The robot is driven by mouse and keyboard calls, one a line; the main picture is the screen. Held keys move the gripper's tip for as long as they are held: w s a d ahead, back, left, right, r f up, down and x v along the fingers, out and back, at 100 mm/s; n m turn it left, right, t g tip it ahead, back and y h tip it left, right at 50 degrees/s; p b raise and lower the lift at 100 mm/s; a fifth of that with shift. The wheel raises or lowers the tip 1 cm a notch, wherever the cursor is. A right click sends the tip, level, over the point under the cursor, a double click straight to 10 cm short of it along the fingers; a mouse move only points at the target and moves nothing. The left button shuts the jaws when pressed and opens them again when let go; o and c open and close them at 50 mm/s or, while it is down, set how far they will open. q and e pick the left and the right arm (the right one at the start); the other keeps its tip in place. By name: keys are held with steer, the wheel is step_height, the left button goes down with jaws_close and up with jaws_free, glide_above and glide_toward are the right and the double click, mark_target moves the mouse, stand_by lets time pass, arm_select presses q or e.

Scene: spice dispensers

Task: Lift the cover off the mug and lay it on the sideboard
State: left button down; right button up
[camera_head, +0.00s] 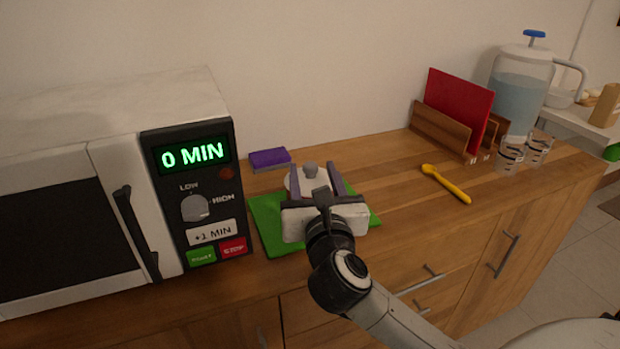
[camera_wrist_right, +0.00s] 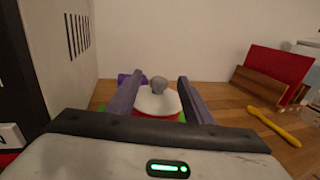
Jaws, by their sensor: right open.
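The mug's cover (camera_head: 301,183) is a pale round lid with a grey knob (camera_head: 310,169). It sits over a green cutting board (camera_head: 268,224) on the wooden sideboard (camera_head: 390,185). My right gripper (camera_head: 314,172) is open, with one finger on each side of the cover. In the right wrist view the cover (camera_wrist_right: 157,101) and its knob (camera_wrist_right: 159,84) lie between the spread fingers, with a gap on both sides. A strip of red shows under the cover there; the rest of the mug is hidden by my gripper. My left gripper is not in view.
A microwave (camera_head: 110,190) stands close on the left. A purple sponge (camera_head: 269,158) lies behind the board. A yellow spoon (camera_head: 446,184), two glasses (camera_head: 510,154), a rack with a red board (camera_head: 457,108) and a water pitcher (camera_head: 520,85) are on the right. The wood between board and spoon is clear.

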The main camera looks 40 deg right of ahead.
mark_target(311, 169)
steer(key=x, duration=0.3)
steer(key=f+x, duration=0.1)
steer(key=x, duration=0.1)
steer(key=shift+d, duration=0.1)
steer(key=c, duration=1.1)
